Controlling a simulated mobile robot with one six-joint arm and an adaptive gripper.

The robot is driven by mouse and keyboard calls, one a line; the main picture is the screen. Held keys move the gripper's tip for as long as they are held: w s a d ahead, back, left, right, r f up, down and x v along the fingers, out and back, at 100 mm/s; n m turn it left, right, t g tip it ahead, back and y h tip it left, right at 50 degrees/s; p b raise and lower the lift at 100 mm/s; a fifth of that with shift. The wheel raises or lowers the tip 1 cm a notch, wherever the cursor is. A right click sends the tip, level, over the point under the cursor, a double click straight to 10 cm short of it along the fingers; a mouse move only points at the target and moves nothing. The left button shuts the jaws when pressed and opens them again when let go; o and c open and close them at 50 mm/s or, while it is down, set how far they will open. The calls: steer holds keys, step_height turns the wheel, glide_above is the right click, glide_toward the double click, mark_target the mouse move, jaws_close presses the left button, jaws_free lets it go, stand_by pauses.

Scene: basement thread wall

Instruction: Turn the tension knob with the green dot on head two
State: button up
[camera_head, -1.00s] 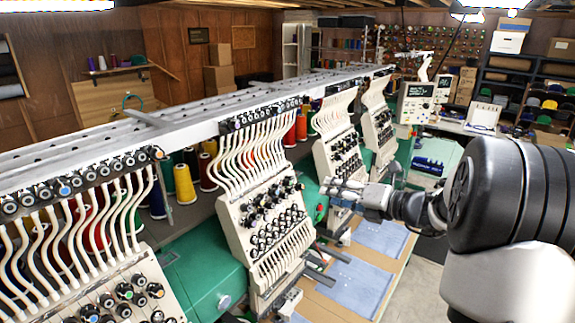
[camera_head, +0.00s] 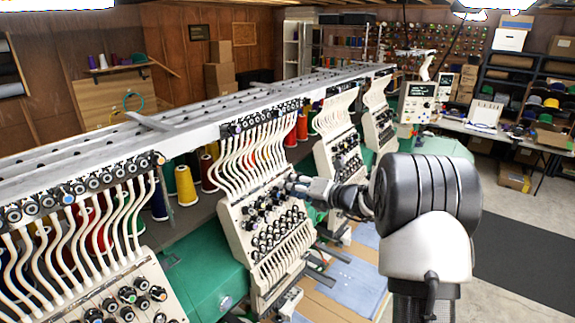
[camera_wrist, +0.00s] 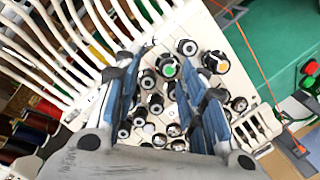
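In the wrist view, a black-rimmed knob with a green dot (camera_wrist: 168,68) sits on a cream machine head (camera_wrist: 215,20). My gripper (camera_wrist: 166,62) is open, with its two blue fingers spread on either side of that knob. I cannot tell whether either finger touches it. In the head view, my gripper (camera_head: 288,184) is at the knob field of the second head from the left (camera_head: 234,230). The green dot on that head is not distinguishable there.
An orange-dot knob (camera_wrist: 217,62) sits close right of the green-dot one, and a white-capped knob (camera_wrist: 187,47) just above. Several more knobs crowd below. White thread tubes (camera_head: 255,150) run above. Another head (camera_head: 338,155) stands to the right. Open floor lies at right.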

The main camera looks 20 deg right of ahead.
steer(key=c, duration=0.7)
steer(key=shift+w+r, duration=0.1)
steer(key=shift+r, duration=0.15)
jaws_close()
steer(key=n+y+b, duration=0.1)
steer(key=n+b, duration=0.3)
steer(key=b, duration=0.1)
steer(key=shift+w+d+n, duration=0.1)
steer(key=shift+w+n, duration=0.05)
steer(key=shift+n, duration=0.15)
steer(key=shift+o, duration=2.1)
jaws_free()
steer(key=shift+o, duration=1.4)
steer(key=shift+f, duration=0.25)
